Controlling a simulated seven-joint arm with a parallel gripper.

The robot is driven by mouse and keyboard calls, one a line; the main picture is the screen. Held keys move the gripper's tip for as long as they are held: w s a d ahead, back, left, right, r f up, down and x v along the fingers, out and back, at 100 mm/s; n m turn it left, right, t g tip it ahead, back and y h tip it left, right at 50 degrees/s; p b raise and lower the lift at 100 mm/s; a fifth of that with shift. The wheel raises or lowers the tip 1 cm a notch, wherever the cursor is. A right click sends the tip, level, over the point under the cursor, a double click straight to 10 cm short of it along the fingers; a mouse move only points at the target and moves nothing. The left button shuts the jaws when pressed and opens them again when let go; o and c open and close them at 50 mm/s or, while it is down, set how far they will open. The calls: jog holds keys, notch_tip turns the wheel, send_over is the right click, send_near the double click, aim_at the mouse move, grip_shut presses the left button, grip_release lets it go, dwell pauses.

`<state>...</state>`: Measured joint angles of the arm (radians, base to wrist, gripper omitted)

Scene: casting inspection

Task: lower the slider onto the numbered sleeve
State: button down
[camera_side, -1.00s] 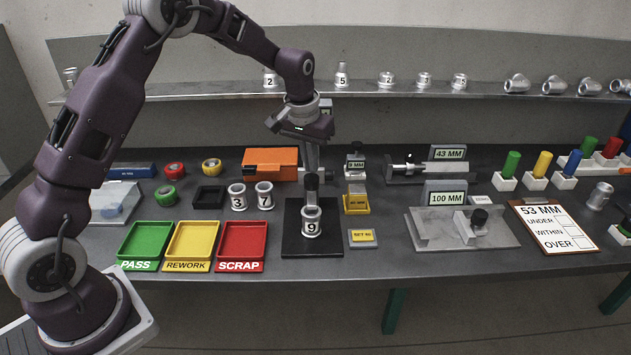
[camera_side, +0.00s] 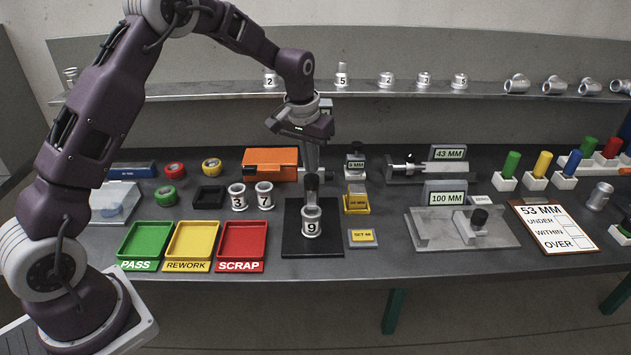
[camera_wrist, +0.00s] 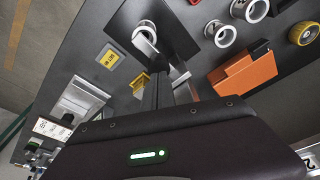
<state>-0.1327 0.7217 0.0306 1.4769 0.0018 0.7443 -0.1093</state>
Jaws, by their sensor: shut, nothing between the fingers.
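The sleeve numbered 9 (camera_side: 311,222), a pale metal cup, stands upright on the black base plate (camera_side: 293,246) of the height stand. It also shows in the wrist view (camera_wrist: 147,35), near the plate's edge. The dark slider (camera_side: 311,181) is on the stand's column, above the sleeve; whether it touches the rim I cannot tell. My gripper (camera_side: 311,166) points down over the stand, above the sleeve, close to the slider. Its fingers (camera_wrist: 158,88) are shut with nothing between them. The column and gripper body partly hide the fingertips.
Sleeves 3 (camera_side: 238,198) and 7 (camera_side: 264,196) stand to the left. Green (camera_side: 145,241), yellow (camera_side: 192,243) and red (camera_side: 242,242) trays lie at front left. An orange block (camera_side: 270,163) is behind. A gauge marked 100 MM (camera_side: 462,229) is to the right.

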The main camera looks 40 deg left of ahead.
aim_at(311, 177)
jog(key=shift+f, duration=1.6)
dwell(0.8)
